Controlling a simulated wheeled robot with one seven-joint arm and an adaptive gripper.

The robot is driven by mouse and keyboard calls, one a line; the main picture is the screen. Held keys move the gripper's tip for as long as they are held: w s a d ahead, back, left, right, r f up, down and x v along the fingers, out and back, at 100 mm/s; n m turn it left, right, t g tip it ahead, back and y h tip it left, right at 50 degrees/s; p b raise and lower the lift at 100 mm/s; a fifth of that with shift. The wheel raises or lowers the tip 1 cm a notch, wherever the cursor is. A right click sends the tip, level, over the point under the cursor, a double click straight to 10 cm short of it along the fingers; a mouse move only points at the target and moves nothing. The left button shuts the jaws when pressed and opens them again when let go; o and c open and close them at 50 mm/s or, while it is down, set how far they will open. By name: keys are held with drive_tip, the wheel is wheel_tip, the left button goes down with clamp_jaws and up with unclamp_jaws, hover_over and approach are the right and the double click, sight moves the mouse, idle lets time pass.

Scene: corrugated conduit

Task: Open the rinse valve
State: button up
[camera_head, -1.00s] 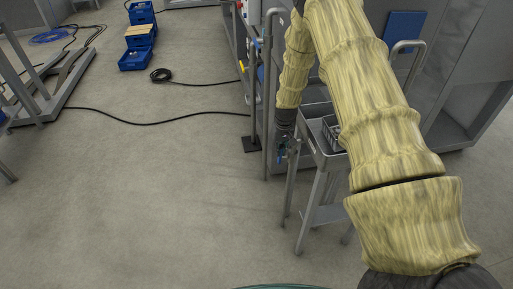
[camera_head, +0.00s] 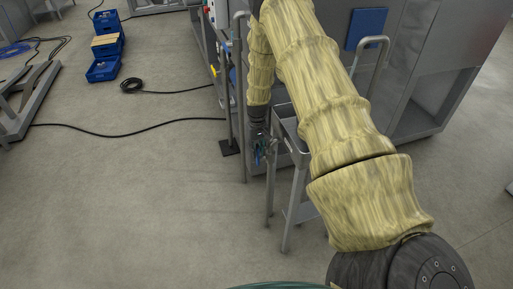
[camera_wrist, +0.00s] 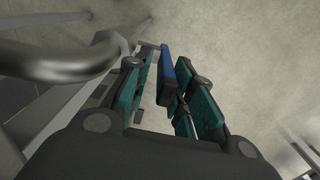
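A narrow blue bar (camera_wrist: 167,70), which looks like the valve's lever handle, stands between the fingers of my gripper (camera_wrist: 165,88) in the wrist view. The fingers have teal pads and are spread apart. The bar is nearer the right finger; I cannot tell whether it touches. In the head view my gripper (camera_head: 262,148) is small and points down, beside a grey upright pipe and a grey cart. A bit of blue shows at its fingers. The valve body is not clearly seen.
The grey cart (camera_head: 300,158) stands just right of my gripper. A thick metal tube (camera_wrist: 60,62) crosses the wrist view's left side. A grey upright pipe (camera_head: 240,100) stands left of the gripper. Blue crates (camera_head: 104,68) and a black cable (camera_head: 130,134) lie on open floor.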

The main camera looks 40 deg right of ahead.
drive_tip(key=shift+w+a+r, duration=0.1)
wheel_tip(320, 180, up, 12)
idle(0.9)
